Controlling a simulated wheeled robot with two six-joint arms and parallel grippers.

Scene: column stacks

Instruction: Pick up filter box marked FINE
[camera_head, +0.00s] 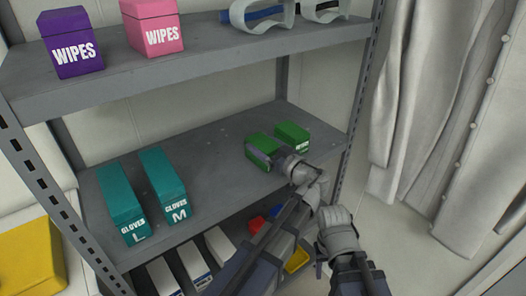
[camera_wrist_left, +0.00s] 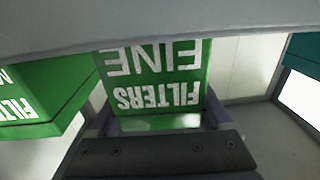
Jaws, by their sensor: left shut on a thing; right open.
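The green filter box marked FINE (camera_wrist_left: 155,75) fills the middle of the left wrist view, its lettering upside down. In the head view this green box (camera_head: 261,145) is on the middle shelf, its front partly hidden by my left gripper (camera_head: 274,159). My left gripper is shut on the box, with a finger at each side in the wrist view. I cannot tell whether the box is clear of the shelf. My right gripper (camera_head: 335,216) is open and empty, lower right, outside the shelf. A second green filter box (camera_head: 292,136) stands just right of the FINE box.
Teal GLOVES boxes L (camera_head: 122,204) and M (camera_head: 163,186) stand left on the middle shelf (camera_head: 205,150). The upper shelf holds purple (camera_head: 72,43) and pink (camera_head: 152,27) WIPES boxes and goggles (camera_head: 262,14). A shelf post (camera_head: 357,105) is at right, beside hanging coats (camera_head: 440,100).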

